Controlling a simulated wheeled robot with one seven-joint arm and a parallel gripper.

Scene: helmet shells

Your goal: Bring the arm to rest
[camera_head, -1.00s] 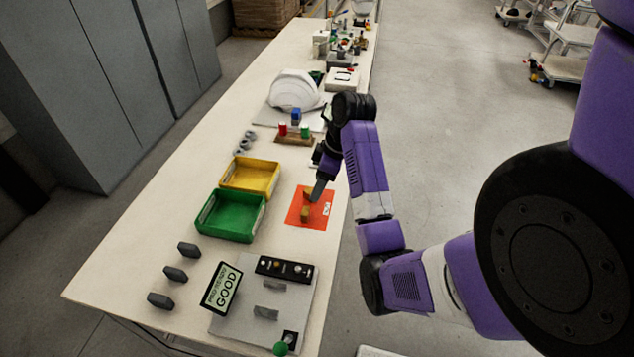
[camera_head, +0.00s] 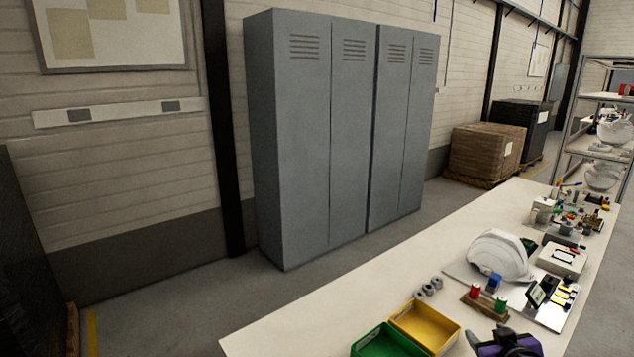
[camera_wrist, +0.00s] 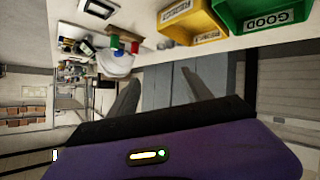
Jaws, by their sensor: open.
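My gripper (camera_wrist: 160,95) shows in the wrist view with its two grey fingers apart and nothing between them. Behind the fingers the grey lockers appear, and the table lies along the top of that picture. In the head view only a dark and purple part of my arm (camera_head: 507,341) shows at the lower right edge, over the near side of the table (camera_head: 330,325). The fingers are outside that view.
A green bin (camera_head: 385,343) and a yellow bin (camera_head: 425,326) stand on the table. Beyond them are a white helmet shell (camera_head: 497,254), a wooden block with red and green pieces (camera_head: 484,305) and several grey rings (camera_head: 428,288). Grey lockers (camera_head: 340,130) stand behind the table.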

